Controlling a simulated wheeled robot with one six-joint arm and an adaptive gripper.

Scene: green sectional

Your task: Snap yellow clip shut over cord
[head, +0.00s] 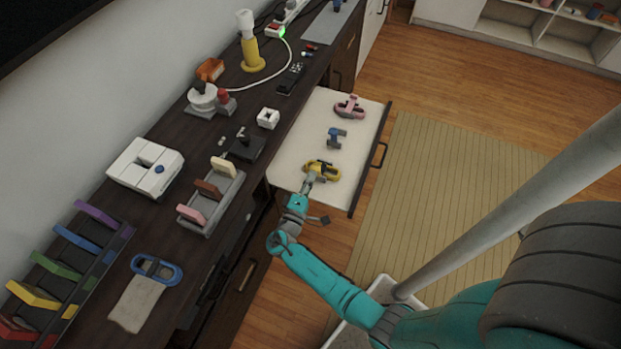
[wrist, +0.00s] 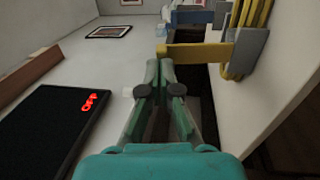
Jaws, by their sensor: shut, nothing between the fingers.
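The yellow clip (head: 329,167) sits in the open drawer, at the end nearest my arm. My gripper (head: 311,179) is right at its near side. In the wrist view the gripper (wrist: 160,66) is shut and empty, fingertips side by side. The clip's yellow bar (wrist: 200,52) crosses just beyond or beside the tips, with a grey block (wrist: 246,50) and yellow loops to its right. I cannot tell whether the tips touch the bar or whether the clip is latched. I cannot make out a cord in the clip.
A blue clip (head: 336,137) and a pink clip (head: 350,107) lie farther along the drawer (head: 290,150). The dark counter (head: 150,215) at left is crowded. A white cord (head: 262,87) curves across it. Wooden floor and a striped rug (head: 430,190) lie right of the drawer.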

